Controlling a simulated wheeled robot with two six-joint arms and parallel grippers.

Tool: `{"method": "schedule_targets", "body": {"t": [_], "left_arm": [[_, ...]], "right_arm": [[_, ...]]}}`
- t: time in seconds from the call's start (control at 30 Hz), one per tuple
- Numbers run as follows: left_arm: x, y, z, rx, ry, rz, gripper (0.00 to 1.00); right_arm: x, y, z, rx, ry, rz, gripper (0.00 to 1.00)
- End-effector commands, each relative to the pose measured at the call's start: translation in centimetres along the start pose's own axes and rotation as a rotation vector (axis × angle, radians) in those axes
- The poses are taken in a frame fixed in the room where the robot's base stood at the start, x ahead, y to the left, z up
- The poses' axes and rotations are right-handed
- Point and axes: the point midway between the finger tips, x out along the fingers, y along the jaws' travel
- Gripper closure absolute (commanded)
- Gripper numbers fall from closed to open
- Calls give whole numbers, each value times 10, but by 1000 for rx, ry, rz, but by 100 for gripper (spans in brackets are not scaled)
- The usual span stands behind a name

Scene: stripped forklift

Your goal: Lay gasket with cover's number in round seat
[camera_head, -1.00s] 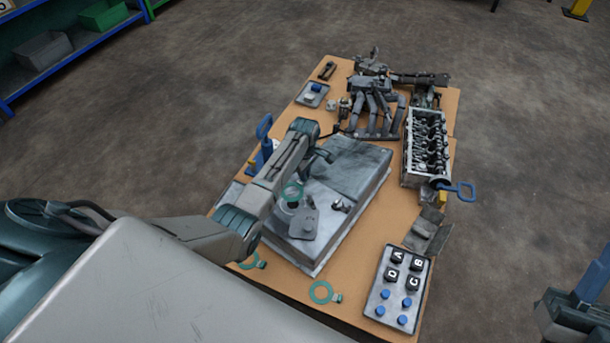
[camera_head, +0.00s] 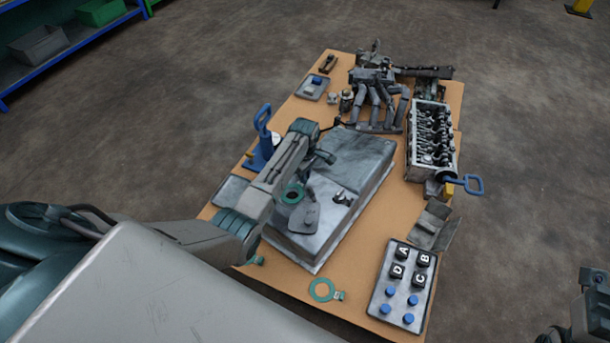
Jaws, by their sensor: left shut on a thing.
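A green ring gasket (camera_head: 292,194) is at the round seat on the grey metal housing (camera_head: 350,165), beside a grey cover plate (camera_head: 304,216). My left gripper (camera_head: 311,174) is shut on this gasket, with its fingers partly hidden by the forearm. The ring looks level with or just above the seat; I cannot tell if it touches. A second green gasket (camera_head: 321,289) with a small tag lies on the near table edge. A third gasket (camera_head: 256,261) is mostly hidden behind my left arm. Numbers are too small to read. My right gripper does not show clearly.
A panel with lettered black knobs and blue buttons (camera_head: 402,285) lies at the near right of the table (camera_head: 375,235). A cylinder head (camera_head: 431,135) and a manifold (camera_head: 377,105) lie farther back. A blue-handled tool (camera_head: 262,140) stands at left.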

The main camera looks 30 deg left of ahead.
Motion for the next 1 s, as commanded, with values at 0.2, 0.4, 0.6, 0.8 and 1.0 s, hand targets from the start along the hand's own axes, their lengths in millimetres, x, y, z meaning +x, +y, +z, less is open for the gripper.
{"method": "schedule_targets", "body": {"t": [0.2, 0.4, 0.6, 0.8, 1.0], "left_arm": [[2, 0, 0, 0, 0, 0, 100], [2, 0, 0, 0, 0, 0, 100], [1, 0, 0, 0, 0, 0, 100], [4, 0, 0, 0, 0, 0, 100], [4, 0, 0, 0, 0, 0, 100]], "right_arm": [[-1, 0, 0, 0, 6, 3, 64], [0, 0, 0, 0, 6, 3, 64], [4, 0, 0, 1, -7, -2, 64], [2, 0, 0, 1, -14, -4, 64], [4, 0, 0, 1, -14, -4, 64]]}}
